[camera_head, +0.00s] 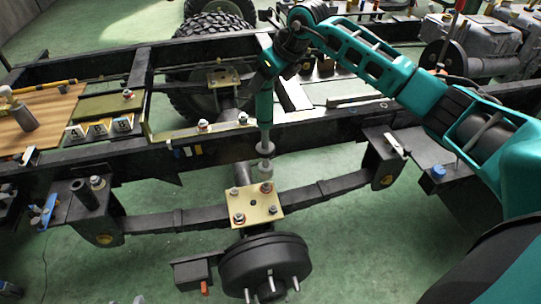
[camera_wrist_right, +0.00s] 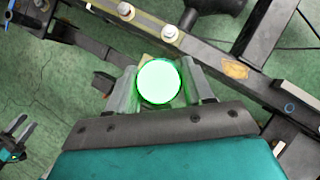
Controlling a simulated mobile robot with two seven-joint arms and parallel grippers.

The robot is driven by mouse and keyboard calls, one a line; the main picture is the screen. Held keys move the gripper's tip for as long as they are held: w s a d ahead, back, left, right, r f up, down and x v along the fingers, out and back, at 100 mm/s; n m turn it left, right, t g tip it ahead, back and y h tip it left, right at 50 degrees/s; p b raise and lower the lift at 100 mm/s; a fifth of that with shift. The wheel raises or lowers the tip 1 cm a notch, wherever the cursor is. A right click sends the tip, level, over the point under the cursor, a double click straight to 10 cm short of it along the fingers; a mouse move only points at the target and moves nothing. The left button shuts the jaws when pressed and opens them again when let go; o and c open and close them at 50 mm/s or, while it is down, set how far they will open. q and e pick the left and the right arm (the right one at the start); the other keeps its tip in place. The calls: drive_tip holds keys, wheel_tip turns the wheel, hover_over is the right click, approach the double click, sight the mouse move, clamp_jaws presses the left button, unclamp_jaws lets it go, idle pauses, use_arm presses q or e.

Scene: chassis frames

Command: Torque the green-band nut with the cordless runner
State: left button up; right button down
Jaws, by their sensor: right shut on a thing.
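My right gripper (camera_head: 265,158) points straight down above the near chassis rail and axle. In the right wrist view my right gripper (camera_wrist_right: 162,85) is shut on a round thing (camera_wrist_right: 160,82) whose top glows bright green-white. It looks like the cordless runner seen end-on; its lower part is hidden. A yellow plate (camera_head: 254,205) with several nuts and studs sits on the leaf spring just below the gripper. A nut (camera_head: 267,188) shows on its far right corner. I cannot make out a green band on any nut. My left gripper is not in view.
The near chassis rail (camera_head: 330,131) runs close behind the right gripper. A brake drum (camera_head: 266,266) with studs stands in front of the plate. A wooden board (camera_head: 50,118) and numbered cards (camera_head: 100,128) are at left. A tyre (camera_head: 190,100) is behind.

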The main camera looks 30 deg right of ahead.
drive_tip(key=shift+r, duration=0.2)
drive_tip(key=shift+s+r, duration=0.1)
drive_tip(key=shift+s, duration=0.15)
drive_tip(key=s+a+r+n+g+y+p, duration=0.1)
drive_tip(key=s+a+r+n+g+y, duration=0.15)
drive_tip(key=s+n, duration=0.4)
use_arm(q)
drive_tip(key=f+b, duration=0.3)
drive_tip(key=b, duration=0.1)
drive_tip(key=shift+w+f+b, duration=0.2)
drive_tip(key=shift+b, duration=0.2)
use_arm(e)
wheel_tip(320, 180, down, 7)
drive_tip(key=s, duration=0.2)
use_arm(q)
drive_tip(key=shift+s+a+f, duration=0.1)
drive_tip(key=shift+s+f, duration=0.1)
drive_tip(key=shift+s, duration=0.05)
use_arm(e)
drive_tip(key=shift+d+m+t, duration=0.1)
drive_tip(key=shift+m+t, duration=0.15)
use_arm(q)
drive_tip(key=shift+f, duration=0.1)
use_arm(e)
drive_tip(key=shift+f, duration=0.1)
